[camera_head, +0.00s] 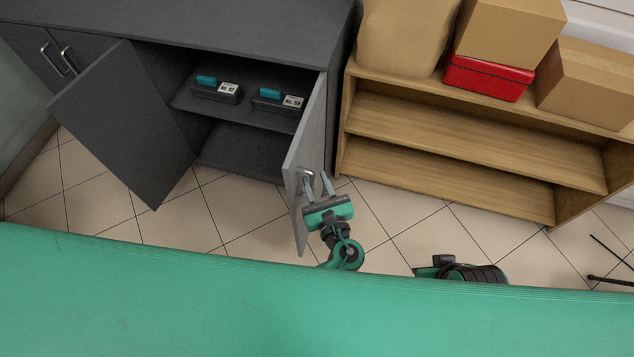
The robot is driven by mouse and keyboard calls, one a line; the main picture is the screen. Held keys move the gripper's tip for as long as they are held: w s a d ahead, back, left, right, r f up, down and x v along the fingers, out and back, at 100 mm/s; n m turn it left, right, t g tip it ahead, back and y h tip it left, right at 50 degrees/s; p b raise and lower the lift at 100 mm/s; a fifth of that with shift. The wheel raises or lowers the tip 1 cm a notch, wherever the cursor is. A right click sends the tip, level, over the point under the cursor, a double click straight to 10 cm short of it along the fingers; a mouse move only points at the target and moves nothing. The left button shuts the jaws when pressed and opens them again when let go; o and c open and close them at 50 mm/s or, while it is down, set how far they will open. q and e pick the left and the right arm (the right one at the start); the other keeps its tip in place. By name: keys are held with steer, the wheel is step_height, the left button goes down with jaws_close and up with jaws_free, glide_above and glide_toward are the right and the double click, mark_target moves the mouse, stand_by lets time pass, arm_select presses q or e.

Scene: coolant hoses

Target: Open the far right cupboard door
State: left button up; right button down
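The far right cupboard door (308,140) is a grey leaf at the right end of the dark cupboard (220,28). It stands swung wide open, seen nearly edge-on. Its metal handle (306,175) is on the face turned to the right. My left gripper (317,183) is at this handle, with its two fingers spread apart. The left finger is close to the handle; I cannot tell whether it touches. The right finger is clear of the door. My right gripper is not in view.
Another cupboard door (125,125) stands open at left. Inside are two dark boxes with teal tops (216,88) (278,100). A wooden shelf (460,130) stands at right, bearing cardboard boxes (510,30) and a red case (487,77). Tiled floor (240,215) is bare between the doors.

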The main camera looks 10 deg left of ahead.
arm_select(q)
steer(key=v, duration=1.4)
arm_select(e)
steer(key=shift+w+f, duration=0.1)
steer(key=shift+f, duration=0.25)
arm_select(q)
steer(key=shift+w, duration=0.1)
